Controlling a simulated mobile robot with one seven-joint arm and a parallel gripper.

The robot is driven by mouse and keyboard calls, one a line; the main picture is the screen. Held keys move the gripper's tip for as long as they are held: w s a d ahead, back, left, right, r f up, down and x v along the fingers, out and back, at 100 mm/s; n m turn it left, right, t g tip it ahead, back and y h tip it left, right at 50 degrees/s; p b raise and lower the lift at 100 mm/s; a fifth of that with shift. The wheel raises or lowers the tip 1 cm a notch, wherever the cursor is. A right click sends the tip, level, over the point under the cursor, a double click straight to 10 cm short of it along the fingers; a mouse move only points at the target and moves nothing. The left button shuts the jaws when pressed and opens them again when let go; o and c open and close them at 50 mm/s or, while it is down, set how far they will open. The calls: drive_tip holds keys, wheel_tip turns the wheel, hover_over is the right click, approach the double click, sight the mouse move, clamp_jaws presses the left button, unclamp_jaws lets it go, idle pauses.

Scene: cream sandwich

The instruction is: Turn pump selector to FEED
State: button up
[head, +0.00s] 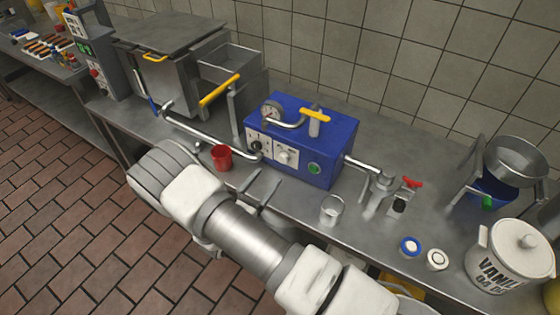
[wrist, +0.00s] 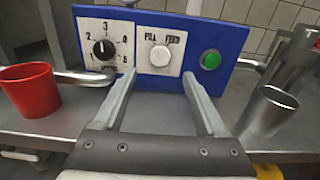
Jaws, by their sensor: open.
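The pump is a blue box (head: 335,140) on the steel counter, with a control panel on its front. The pump selector (wrist: 160,55) is a round light knob on a white plate with two labels above it; the right one reads FEED and the left one looks like FILL. It also shows in the head view (head: 284,157). Which label it points at I cannot tell. My gripper (wrist: 162,90) is open and empty, in front of the panel and below the selector, its fingers on either side of the knob's line and apart from it. My gripper also shows in the head view (head: 262,186).
A black numbered dial (wrist: 104,49) is left of the selector, and a green button (wrist: 210,60) is right. A red cup (wrist: 30,90) stands left, and a metal cup (wrist: 268,110) stands right. Pipes leave both sides of the pump. A white vanilla tub (head: 515,258) stands far right.

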sight(282, 160)
drive_tip(key=x, duration=0.8)
drive_tip(key=shift+w+d, duration=0.1)
drive_tip(key=shift+w, duration=0.05)
drive_tip(key=shift+r, duration=0.1)
clamp_jaws()
